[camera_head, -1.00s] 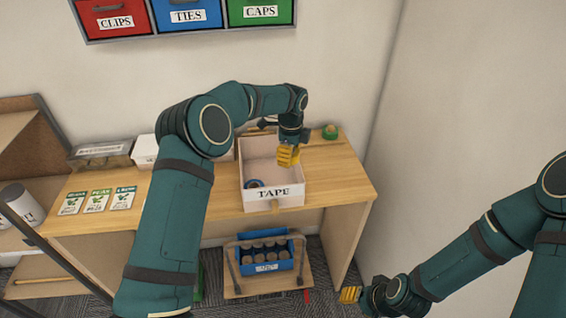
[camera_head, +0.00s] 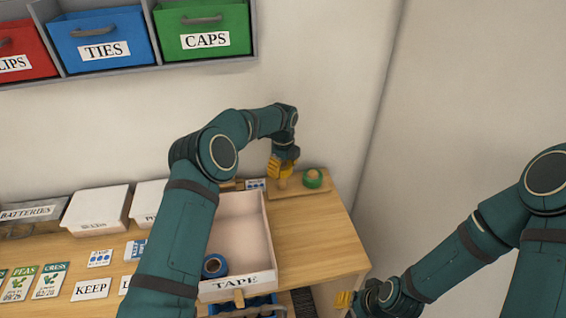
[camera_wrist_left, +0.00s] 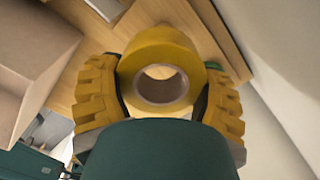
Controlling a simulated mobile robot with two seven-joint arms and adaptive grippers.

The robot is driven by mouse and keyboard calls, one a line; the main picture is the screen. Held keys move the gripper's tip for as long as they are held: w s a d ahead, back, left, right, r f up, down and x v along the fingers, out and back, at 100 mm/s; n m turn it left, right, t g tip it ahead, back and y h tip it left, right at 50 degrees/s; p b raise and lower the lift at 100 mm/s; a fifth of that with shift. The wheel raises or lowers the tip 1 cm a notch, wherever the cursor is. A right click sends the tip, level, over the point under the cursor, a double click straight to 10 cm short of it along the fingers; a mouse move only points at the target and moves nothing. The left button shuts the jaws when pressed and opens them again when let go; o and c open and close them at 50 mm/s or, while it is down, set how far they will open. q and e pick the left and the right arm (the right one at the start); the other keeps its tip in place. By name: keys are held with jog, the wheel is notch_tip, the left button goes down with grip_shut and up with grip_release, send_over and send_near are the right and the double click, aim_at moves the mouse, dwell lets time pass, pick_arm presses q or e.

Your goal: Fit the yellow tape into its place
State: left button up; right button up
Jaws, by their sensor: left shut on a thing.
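The yellow tape (camera_wrist_left: 160,50) is a roll with a pale core. In the left wrist view it sits between the two yellow fingers of my left gripper (camera_wrist_left: 160,95), which is shut on it. In the head view my left gripper (camera_head: 283,168) is over the left part of a small wooden board (camera_head: 300,190) at the back right of the bench. A tan post-like piece (camera_head: 283,183) shows just below its fingers. A green roll (camera_head: 313,178) sits on the board to the right. My right gripper (camera_head: 343,300) is low beside the bench, its opening unclear.
The white TAPE drawer (camera_head: 265,240) stands open in front, with a blue roll (camera_head: 215,265) inside. White boxes (camera_head: 97,209) and label cards (camera_head: 50,280) lie to the left. A wall rises close to the right. The bench top right of the drawer is clear.

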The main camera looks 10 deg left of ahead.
aim_at(283, 182)
pick_arm(q)
jog(key=shift+w+f, duration=0.25)
jog(key=shift+w, duration=0.1)
pick_arm(e)
jog(key=shift+w, duration=0.3)
pick_arm(q)
jog(key=shift+s+r, duration=0.1)
jog(key=shift+s, duration=0.1)
pick_arm(e)
jog(key=shift+s, duration=0.15)
jog(key=shift+f, duration=0.1)
pick_arm(q)
jog(key=shift+w+f+b, duration=0.15)
jog(key=shift+f+b, duration=0.6)
jog(key=shift+f, duration=0.4)
pick_arm(e)
jog(key=shift+f, duration=0.75)
pick_arm(q)
jog(key=shift+f, duration=0.15)
pick_arm(e)
jog(key=shift+f, duration=0.25)
pick_arm(q)
jog(key=shift+f+b, duration=1.8)
jog(key=shift+f, duration=0.55)
pick_arm(e)
jog(key=shift+f, duration=1.55)
pick_arm(q)
jog(key=o, duration=1.2)
jog(key=shift+c, duration=0.2)
